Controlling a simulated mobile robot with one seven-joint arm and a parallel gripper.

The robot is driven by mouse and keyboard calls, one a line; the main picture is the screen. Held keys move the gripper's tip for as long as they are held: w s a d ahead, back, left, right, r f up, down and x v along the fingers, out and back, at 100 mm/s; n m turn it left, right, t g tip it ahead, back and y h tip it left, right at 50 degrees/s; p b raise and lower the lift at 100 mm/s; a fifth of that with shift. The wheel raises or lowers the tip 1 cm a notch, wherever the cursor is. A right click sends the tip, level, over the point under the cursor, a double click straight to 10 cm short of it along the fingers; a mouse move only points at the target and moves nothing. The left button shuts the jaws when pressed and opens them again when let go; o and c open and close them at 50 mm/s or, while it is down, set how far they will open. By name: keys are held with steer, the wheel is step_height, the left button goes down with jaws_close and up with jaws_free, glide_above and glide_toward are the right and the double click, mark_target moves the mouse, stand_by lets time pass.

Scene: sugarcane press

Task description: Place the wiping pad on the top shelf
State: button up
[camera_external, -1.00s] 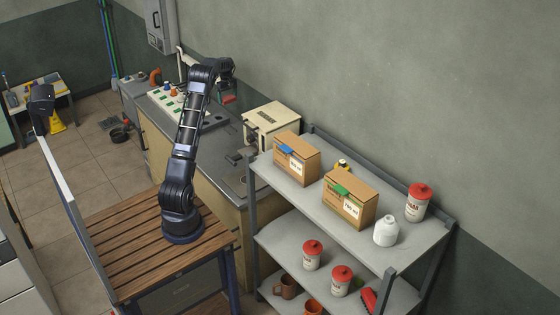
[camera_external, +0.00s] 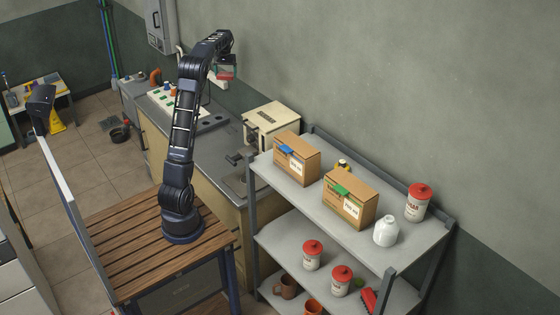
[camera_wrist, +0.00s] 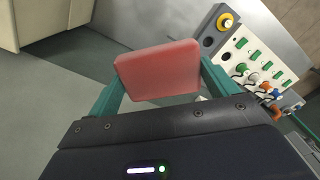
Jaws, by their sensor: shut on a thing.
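The wiping pad is a flat red block (camera_wrist: 158,70) held between the two green fingers of my gripper (camera_wrist: 155,85) in the wrist view. In the external view the red pad (camera_external: 225,74) shows at the end of my raised arm, above the counter and near the wall. My gripper (camera_external: 226,66) is shut on it. The top shelf (camera_external: 295,190) is the upper board of the grey rack, to the right of and nearer than my gripper. The pad is well apart from the shelf.
A cream machine (camera_external: 270,125) stands on the counter beside the rack. Bare shelf shows at the front left.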

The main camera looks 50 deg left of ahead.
steer(key=w+d+r, duration=0.3)
steer(key=d+r, duration=0.7)
steer(key=d, duration=0.4)
steer(key=w+d+r, duration=0.3)
steer(key=d+r, duration=0.8)
steer(key=d, duration=0.4)
steer(key=w+d+m, duration=0.2)
steer(key=d+m, duration=0.1)
steer(key=d, duration=1.1)
steer(key=w+d+m, duration=0.2)
steer(key=d, duration=1.2)
steer(key=m, duration=1.3)
glide_above(379, 204)
step_height(379, 204, down, 14)
steer(key=r, duration=0.1)
step_height(379, 204, down, 20)
steer(key=shift+s+f, duration=0.1)
